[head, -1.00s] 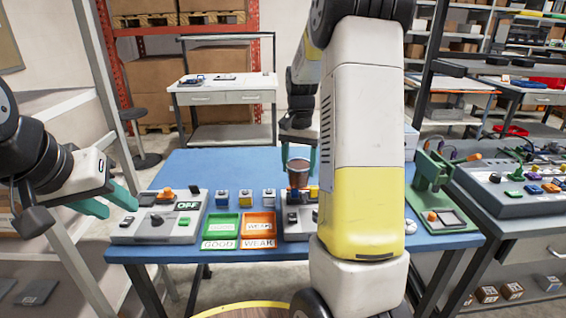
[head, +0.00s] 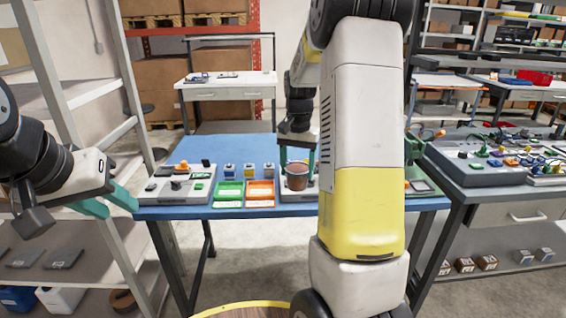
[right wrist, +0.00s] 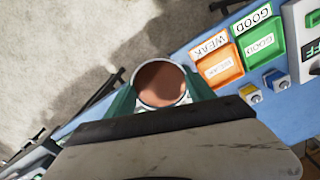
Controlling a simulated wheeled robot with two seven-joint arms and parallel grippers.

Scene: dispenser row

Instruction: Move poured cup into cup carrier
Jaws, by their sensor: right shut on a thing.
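A cup (head: 297,177) with brown contents shows in the head view, held between the green fingers of my right gripper (head: 297,160). In the right wrist view, the cup (right wrist: 160,84) is seen from above, upright or nearly so, with the right gripper's fingers (right wrist: 160,95) on both sides of it. The right gripper is shut on the cup, near the front edge of the blue table (head: 240,212). My left gripper (head: 106,206) is empty, its green fingers apart, left of the table. I cannot make out a cup carrier; my right arm hides part of the table.
A green GOOD tray (head: 229,190) and an orange WEAK tray (head: 261,189) lie left of the cup, with small cubes (head: 250,169) behind. A grey control box (head: 180,186) is at the table's left. Another table (head: 490,180) with devices stands right.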

